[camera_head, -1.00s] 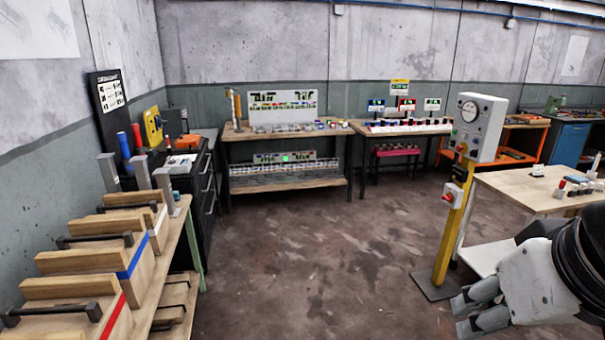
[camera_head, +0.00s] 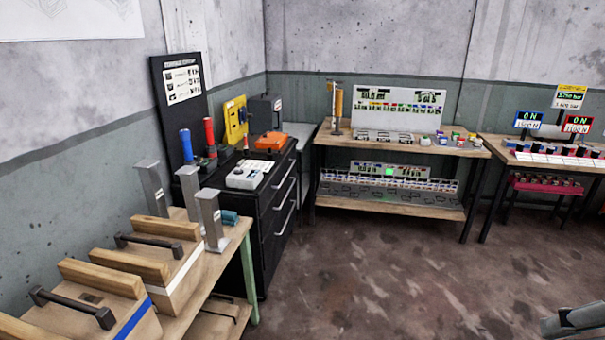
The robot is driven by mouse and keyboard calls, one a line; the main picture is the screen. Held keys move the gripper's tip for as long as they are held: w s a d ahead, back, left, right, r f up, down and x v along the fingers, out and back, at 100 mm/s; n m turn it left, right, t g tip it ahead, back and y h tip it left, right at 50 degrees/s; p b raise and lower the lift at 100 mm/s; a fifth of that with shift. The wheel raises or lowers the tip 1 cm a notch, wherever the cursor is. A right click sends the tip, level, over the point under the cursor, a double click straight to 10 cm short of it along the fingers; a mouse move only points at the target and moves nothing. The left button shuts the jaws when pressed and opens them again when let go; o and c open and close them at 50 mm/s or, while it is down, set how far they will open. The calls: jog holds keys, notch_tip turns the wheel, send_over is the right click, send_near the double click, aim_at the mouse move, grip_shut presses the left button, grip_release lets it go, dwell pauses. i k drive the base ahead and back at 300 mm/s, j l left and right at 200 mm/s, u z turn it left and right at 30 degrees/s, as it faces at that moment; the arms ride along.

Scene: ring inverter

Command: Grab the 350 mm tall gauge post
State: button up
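Three grey metal posts stand upright at the far end of the wooden bench on the left: a rear-left post (camera_head: 152,190), a middle post (camera_head: 188,188) and a front-right post (camera_head: 211,216). I see no readable height marks, so I cannot tell which is 350 mm. My gripper (camera_head: 572,322) shows only in part at the bottom right corner, far from the posts. Its opening cannot be made out, and nothing is seen in it.
Wooden boxes with dark handles (camera_head: 140,262) fill the near bench (camera_head: 232,240). A black drawer cabinet (camera_head: 272,225) with tools stands behind it. Workbenches (camera_head: 390,205) line the back wall. The floor (camera_head: 370,275) in the middle is clear.

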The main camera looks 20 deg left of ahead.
aim_at(146, 169)
jog(key=i+u, duration=0.15)
jog(key=i, duration=0.7)
jog(key=i+u, duration=0.15)
jog(key=i, duration=0.7)
jog(key=i+u, duration=0.55)
jog(key=u, duration=0.15)
jog(key=i+l+u, duration=0.15)
jog(key=u, duration=0.25)
jog(key=i+u, duration=0.25)
jog(key=u, duration=0.2)
jog(key=i+u, duration=0.3)
jog(key=u, duration=0.2)
jog(key=i+l+u, duration=0.1)
jog(key=i+u, duration=0.15)
jog(key=u, duration=0.2)
